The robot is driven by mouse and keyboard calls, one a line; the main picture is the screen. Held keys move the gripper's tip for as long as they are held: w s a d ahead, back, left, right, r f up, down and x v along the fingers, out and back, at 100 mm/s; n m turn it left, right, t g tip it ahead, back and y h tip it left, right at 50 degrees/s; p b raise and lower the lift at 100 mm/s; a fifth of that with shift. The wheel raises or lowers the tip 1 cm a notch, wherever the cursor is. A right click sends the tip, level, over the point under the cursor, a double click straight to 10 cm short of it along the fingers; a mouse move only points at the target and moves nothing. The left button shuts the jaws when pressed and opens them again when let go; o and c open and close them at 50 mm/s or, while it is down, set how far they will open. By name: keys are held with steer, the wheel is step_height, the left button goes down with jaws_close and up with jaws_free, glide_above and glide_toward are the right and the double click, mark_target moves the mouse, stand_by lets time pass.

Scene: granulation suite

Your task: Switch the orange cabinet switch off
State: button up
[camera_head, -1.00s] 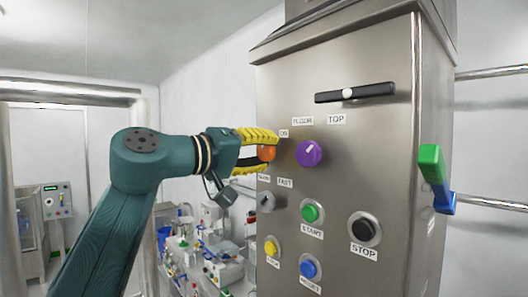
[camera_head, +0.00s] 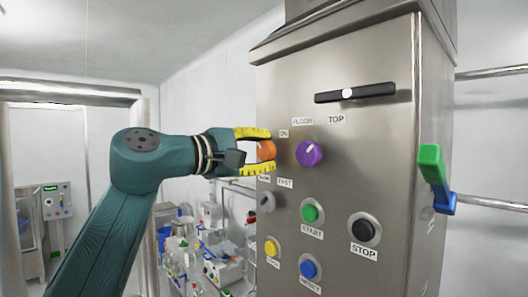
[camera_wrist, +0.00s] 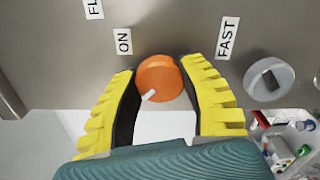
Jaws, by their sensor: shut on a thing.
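The orange cabinet switch (camera_head: 266,150) is a round knob near the left edge of the steel cabinet front (camera_head: 385,150). It also shows in the wrist view (camera_wrist: 160,78), with a white pointer mark aimed to the lower left there. The "ON" label (camera_wrist: 124,41) lies to its upper left in that view. My gripper (camera_head: 258,151) has ribbed yellow fingers, one above and one below the knob in the head view. In the wrist view my gripper (camera_wrist: 161,85) is shut on the knob, with a finger on each side.
A purple knob (camera_head: 309,153) sits just right of the orange switch. A grey selector (camera_head: 266,202) is below, beside green (camera_head: 310,212), black (camera_head: 365,229), yellow (camera_head: 271,247) and blue (camera_head: 308,268) buttons. Cluttered benches stand behind at left.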

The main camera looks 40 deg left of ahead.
steer(key=shift+w+f+n, duration=0.1)
steer(key=shift+f+n, duration=0.05)
steer(key=shift+n, duration=0.25)
steer(key=o, duration=1.2)
steer(key=s, duration=0.8)
steer(key=s+a, duration=0.1)
steer(key=s, duration=0.3)
steer(key=shift+a, duration=0.1)
